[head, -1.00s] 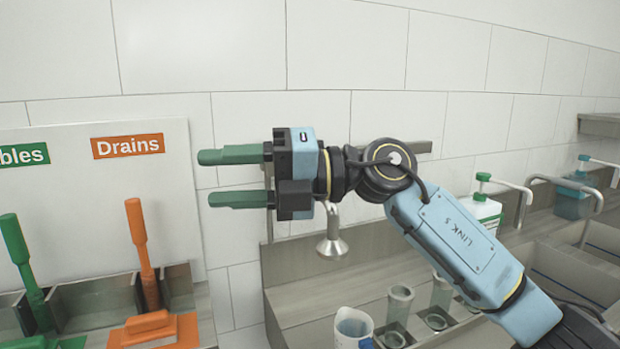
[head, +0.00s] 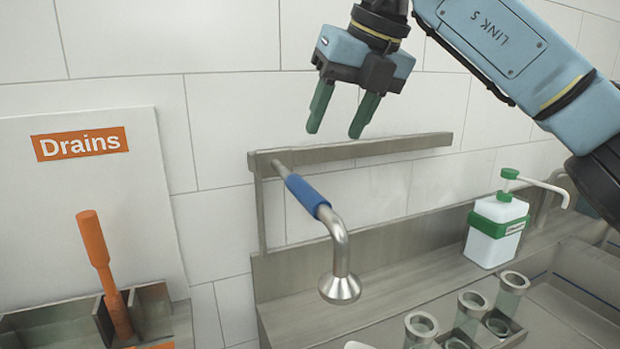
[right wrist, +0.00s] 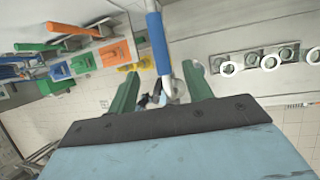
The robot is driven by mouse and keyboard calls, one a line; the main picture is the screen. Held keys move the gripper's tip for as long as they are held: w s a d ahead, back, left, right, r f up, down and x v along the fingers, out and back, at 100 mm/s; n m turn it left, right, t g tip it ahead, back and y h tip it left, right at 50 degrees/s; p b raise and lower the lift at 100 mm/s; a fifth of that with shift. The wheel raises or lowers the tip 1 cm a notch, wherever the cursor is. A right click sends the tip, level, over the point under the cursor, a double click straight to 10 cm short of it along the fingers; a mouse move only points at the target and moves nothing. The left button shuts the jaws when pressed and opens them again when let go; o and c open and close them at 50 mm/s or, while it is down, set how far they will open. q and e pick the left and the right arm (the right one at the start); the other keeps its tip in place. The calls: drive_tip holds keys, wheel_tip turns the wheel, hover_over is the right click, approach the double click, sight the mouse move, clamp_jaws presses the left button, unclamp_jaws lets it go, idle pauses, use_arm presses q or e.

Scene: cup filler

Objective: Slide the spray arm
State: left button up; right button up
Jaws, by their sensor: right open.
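The spray arm (head: 334,227) is a metal tube with a blue sleeve (head: 307,195) and a round metal spray head at its lower end. It sticks out from a horizontal metal rail (head: 400,146) on the tiled wall, near the rail's left end. My right gripper (head: 336,130) is open and empty, with green fingers pointing down, above the rail and the blue sleeve in the head view. In the right wrist view the blue sleeve (right wrist: 158,44) and the metal tube below it show beyond and between the open fingers (right wrist: 162,88). My left gripper is not in view.
A white dispenser bottle with a green collar (head: 494,230) stands on the ledge at right. Clear cups (head: 420,328) sit in a holder below. A board with a Drains sign (head: 80,143) and an orange-handled tool (head: 97,250) are at left.

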hover_over(310, 187)
drive_tip(key=s+d, duration=0.2)
wheel_tip(310, 187, down, 5)
drive_tip(key=x, duration=0.6)
drive_tip(key=shift+w+f+p, duration=0.1)
drive_tip(key=shift+f+p, duration=0.05)
drive_tip(key=shift+p, duration=0.15)
drive_tip(key=shift+w+a+f, duration=0.1)
drive_tip(key=shift+f, duration=0.1)
drive_tip(key=shift+c, duration=0.5)
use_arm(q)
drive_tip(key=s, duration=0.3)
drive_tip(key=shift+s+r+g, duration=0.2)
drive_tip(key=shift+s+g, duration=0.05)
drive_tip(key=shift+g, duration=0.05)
use_arm(e)
clamp_jaws()
